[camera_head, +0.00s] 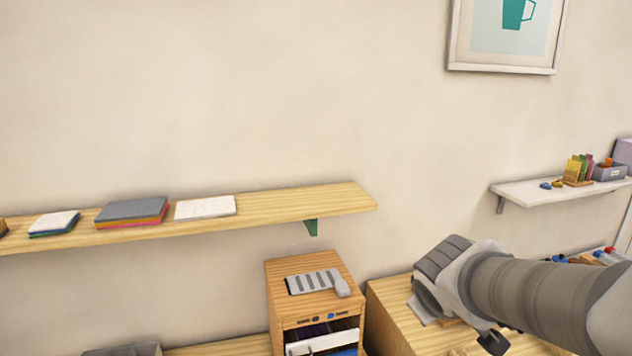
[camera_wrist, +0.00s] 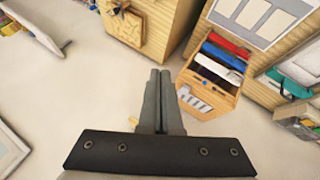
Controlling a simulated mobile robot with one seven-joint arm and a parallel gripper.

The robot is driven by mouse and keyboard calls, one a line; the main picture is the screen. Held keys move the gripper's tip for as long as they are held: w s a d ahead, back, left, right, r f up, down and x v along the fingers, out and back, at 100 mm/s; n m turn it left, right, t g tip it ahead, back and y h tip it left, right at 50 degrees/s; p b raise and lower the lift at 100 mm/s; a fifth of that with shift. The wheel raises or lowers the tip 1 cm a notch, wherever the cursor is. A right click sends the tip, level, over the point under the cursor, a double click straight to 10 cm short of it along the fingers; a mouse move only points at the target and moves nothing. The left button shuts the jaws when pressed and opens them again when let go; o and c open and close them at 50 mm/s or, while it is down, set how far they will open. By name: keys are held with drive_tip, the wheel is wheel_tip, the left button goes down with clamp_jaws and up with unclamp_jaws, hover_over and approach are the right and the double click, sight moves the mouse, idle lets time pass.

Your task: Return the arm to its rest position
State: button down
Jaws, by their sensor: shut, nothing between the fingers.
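My arm (camera_head: 530,290) reaches in from the right edge of the head view, in front of the wooden surface at the lower right. Its gripper cannot be made out there. In the wrist view my gripper (camera_wrist: 160,76) shows from the bottom, with its two grey fingers together and nothing between them. The fingers appear apart from everything around them, with the pale wall behind their tips.
A wooden cabinet (camera_head: 315,312), with a grey striped item (camera_head: 318,283) on top, stands left of my arm; it also shows in the wrist view (camera_wrist: 216,104). A long wooden shelf (camera_head: 280,205) and a white shelf (camera_head: 530,190) are on the wall. The wall between them is clear.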

drive_tip(key=s+a+m+g+y+b, duration=0.1)
drive_tip(key=s+a+m, duration=0.1)
drive_tip(key=s, duration=0.5)
drive_tip(key=s+a+m+g+y, duration=0.1)
drive_tip(key=s+a+m, duration=0.1)
drive_tip(key=s, duration=0.6)
drive_tip(key=shift+a+m+y+b, duration=0.4)
drive_tip(key=shift+m, duration=0.4)
drive_tip(key=shift+s, duration=0.1)
